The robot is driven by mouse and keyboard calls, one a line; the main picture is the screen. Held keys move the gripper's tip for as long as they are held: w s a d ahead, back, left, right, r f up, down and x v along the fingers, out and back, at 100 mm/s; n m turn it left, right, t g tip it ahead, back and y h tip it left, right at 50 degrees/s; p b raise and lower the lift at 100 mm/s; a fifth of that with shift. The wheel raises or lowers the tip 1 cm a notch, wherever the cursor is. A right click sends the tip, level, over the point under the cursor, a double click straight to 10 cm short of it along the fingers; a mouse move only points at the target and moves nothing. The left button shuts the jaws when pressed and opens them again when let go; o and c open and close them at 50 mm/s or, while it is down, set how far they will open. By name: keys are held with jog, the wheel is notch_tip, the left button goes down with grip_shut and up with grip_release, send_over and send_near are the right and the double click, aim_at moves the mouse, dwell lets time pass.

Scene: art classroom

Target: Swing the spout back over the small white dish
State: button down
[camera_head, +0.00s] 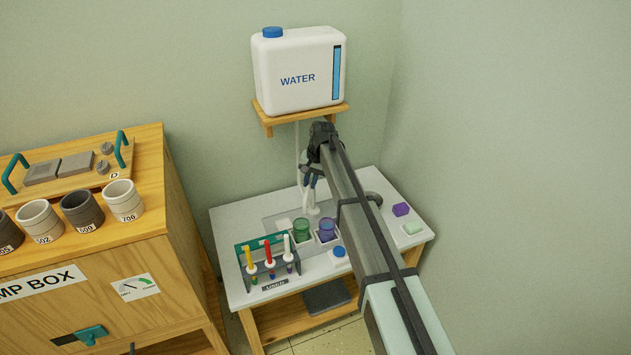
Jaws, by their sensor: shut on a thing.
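The white spout (313,209) rises from the back of the white worktop, below my gripper. My gripper (311,184) is small and dark in this view, with its fingers at the spout's top, shut on it. The arm and wrist hide part of the grip, and the spout's exact direction is hard to tell. A small pale shape (283,224) in the grey recess, left of the spout, may be the small white dish; it is too small to be sure.
A water tank (298,70) sits on a wall shelf, with a thin white tube (298,150) hanging down. A green jar (302,230) and a purple jar (326,230) stand in front of the spout. A brush rack (268,262) is at front left. My arm crosses the worktop's right.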

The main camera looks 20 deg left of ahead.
jog(key=shift+w+a+m+t, duration=0.15)
jog(key=shift+a+m+t, duration=0.15)
jog(key=shift+a+m, duration=1)
jog(key=shift+w+a+m+t, duration=0.25)
jog(key=shift+a+m, duration=0.2)
jog(key=shift+m, duration=1.5)
jog(key=shift+w+a+m+t, duration=0.1)
jog(key=shift+a+m+t, duration=0.25)
jog(key=shift+a+m, duration=0.95)
jog(key=shift+d+m+h, duration=0.3)
jog(key=shift+d+m, duration=0.05)
jog(key=shift+m, duration=0.1)
jog(key=c, duration=1.1)
grip_release()
notch_tip(320, 180, up, 14)
jog(key=s+d, duration=0.1)
jog(key=d, duration=0.1)
jog(key=shift+s+f, duration=0.2)
jog(key=shift+s, duration=0.15)
